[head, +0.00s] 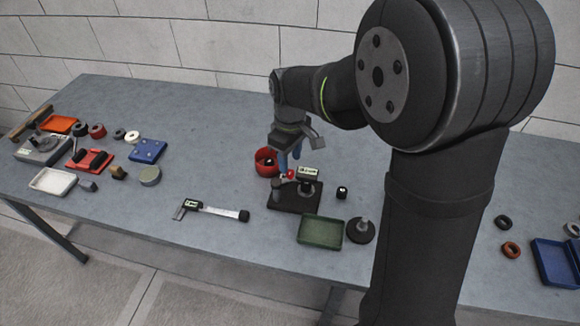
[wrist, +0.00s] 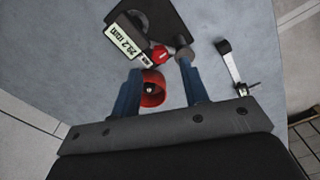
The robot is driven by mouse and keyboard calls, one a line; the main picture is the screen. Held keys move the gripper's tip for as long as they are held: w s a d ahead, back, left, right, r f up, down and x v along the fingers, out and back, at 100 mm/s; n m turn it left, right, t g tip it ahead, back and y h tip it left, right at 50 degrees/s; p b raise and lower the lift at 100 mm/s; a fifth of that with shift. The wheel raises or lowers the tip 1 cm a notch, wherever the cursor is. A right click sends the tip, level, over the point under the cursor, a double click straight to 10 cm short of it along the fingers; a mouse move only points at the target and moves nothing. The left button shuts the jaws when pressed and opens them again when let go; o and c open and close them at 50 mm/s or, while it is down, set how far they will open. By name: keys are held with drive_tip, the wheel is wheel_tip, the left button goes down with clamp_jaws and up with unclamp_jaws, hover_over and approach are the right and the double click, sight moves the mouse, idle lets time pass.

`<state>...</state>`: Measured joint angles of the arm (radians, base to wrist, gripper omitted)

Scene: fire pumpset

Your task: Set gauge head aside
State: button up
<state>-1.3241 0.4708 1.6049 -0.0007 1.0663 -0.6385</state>
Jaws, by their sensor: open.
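The gauge head, a pale digital display block (head: 308,171) with a red part (head: 291,174) at its side, is at the black stand plate (head: 287,200) near the table's middle. In the wrist view the display (wrist: 127,39) reads about 29.2 and the red part (wrist: 157,53) sits to its right. My gripper (head: 290,158) is open, its blue fingers pointing down beside the gauge head. In the wrist view the gripper (wrist: 159,68) shows a gap between its fingers, with the red part just beyond. Whether a finger touches anything cannot be told.
A caliper (head: 212,211) lies to the left front, a green tray (head: 320,230) and a round dark base with a post (head: 360,230) to the right front. A small black cylinder (head: 342,192) stands right of the plate.

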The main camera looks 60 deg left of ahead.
sight(290, 172)
drive_tip(key=shift+f, duration=1.95)
clamp_jaws()
